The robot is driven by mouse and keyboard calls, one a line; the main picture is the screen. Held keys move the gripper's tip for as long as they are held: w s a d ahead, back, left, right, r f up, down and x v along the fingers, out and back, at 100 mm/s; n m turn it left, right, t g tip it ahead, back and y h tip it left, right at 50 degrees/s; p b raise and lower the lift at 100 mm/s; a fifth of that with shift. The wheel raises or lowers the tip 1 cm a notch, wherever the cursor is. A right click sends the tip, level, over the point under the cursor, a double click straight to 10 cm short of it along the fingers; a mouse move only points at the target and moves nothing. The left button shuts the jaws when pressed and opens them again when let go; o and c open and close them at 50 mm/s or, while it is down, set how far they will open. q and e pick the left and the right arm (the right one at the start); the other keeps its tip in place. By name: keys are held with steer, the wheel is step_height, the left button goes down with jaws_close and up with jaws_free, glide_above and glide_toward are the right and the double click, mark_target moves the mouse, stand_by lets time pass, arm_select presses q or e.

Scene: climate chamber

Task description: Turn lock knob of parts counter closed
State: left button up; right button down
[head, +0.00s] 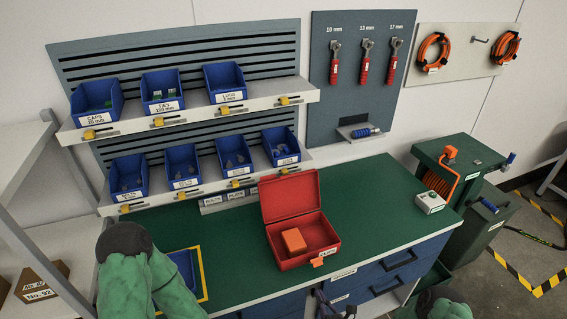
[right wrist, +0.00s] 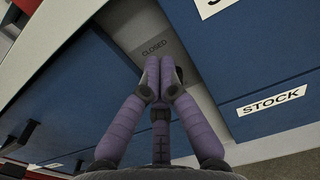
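My right gripper (right wrist: 160,75) has its purple fingers drawn together, tips side by side, at the pale strip (right wrist: 190,80) between two blue fronts of the parts counter (head: 365,210). The word CLOSED (right wrist: 154,48) is printed on this strip just beyond the fingertips. I cannot see the lock knob; the fingers cover that spot, so whether they hold it is hidden. In the head view this gripper (head: 335,305) is low in front of the counter's drawers. My left arm is bent at the lower left in the head view, its gripper out of sight.
On the green top lie an open red box (head: 275,245) with an orange block (head: 294,240), a blue tray (head: 184,266) and a small white button box (head: 430,202). Drawer handles (head: 400,259) stick out at the front. Blue bins (head: 162,92) fill the shelves behind.

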steer(key=shift+a+n+y, duration=0.3)
steer(key=shift+a+y, duration=0.1)
steer(key=shift+a, duration=0.35)
steer(key=shift+r+p, duration=0.15)
steer(key=shift+p, duration=0.2)
steer(key=shift+w+a+r+p, duration=0.15)
steer(key=shift+w+a+p, duration=0.1)
steer(key=shift+a+p, duration=0.15)
steer(key=v, duration=0.6)
steer(key=shift+s+d, duration=0.15)
